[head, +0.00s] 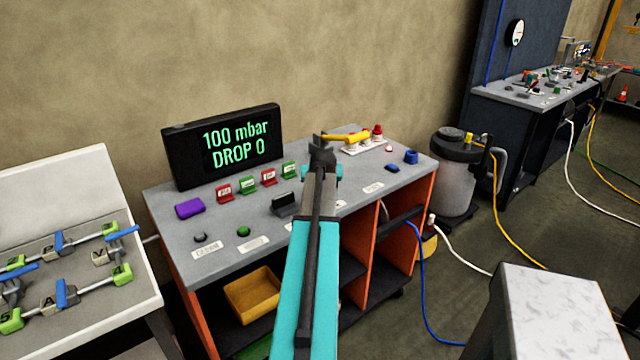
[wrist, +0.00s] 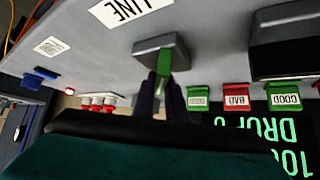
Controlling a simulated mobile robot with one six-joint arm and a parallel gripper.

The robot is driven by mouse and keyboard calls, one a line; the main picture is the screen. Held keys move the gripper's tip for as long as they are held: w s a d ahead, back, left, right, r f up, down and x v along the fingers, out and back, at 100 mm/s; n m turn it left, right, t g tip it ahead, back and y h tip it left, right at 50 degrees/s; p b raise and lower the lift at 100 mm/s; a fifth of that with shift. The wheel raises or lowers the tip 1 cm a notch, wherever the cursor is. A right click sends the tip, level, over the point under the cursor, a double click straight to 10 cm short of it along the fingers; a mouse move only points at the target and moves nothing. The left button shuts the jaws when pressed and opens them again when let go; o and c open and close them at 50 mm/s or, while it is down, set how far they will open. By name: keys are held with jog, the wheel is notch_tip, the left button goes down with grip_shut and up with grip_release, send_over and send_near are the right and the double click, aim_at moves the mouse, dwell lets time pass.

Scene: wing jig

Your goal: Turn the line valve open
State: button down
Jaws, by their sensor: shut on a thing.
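The line valve shows in the wrist view as a dark grey block (wrist: 151,45) with a green handle (wrist: 177,50), beside a white label reading LINE (wrist: 130,8). My gripper (wrist: 163,88) is shut on the green handle, its dark fingers on either side. In the head view my arm (head: 312,270) reaches over the bench and hides the valve. The handle's turn angle is hard to tell. A black display (head: 222,145) at the back of the bench reads 100 mbar, DROP 0.
Red and green tags (head: 247,184) stand left of my gripper. A yellow lever (head: 346,138) and red-capped fittings (head: 377,131) are behind and right. A purple block (head: 189,208) and a blue cup (head: 411,157) stand on the bench (head: 165,230). Hoses lie on the right floor.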

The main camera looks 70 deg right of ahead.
jog(key=shift+s+f+n+t+y+b, duration=0.15)
jog(key=shift+n+t+y+b, duration=0.4)
jog(key=shift+n+t+b, duration=0.55)
jog(key=shift+f+n+t+y+b, duration=0.1)
jog(key=shift+n+t+y+b, duration=0.45)
jog(key=shift+n+b, duration=0.6)
jog(key=shift+n+t+y+b, duration=0.35)
jog(key=shift+n+y, duration=0.15)
jog(key=shift+n, duration=0.55)
jog(key=shift+r, duration=0.1)
jog(key=c, duration=1.8)
grip_release()
jog(key=shift+r, duration=0.1)
jog(key=shift+a+r, duration=0.1)
jog(key=shift+r, duration=0.05)
jog(key=b+v, duration=0.2)
jog(key=v, duration=1.1)
jog(key=shift+s+r, duration=0.2)
jog(key=shift+s, duration=0.05)
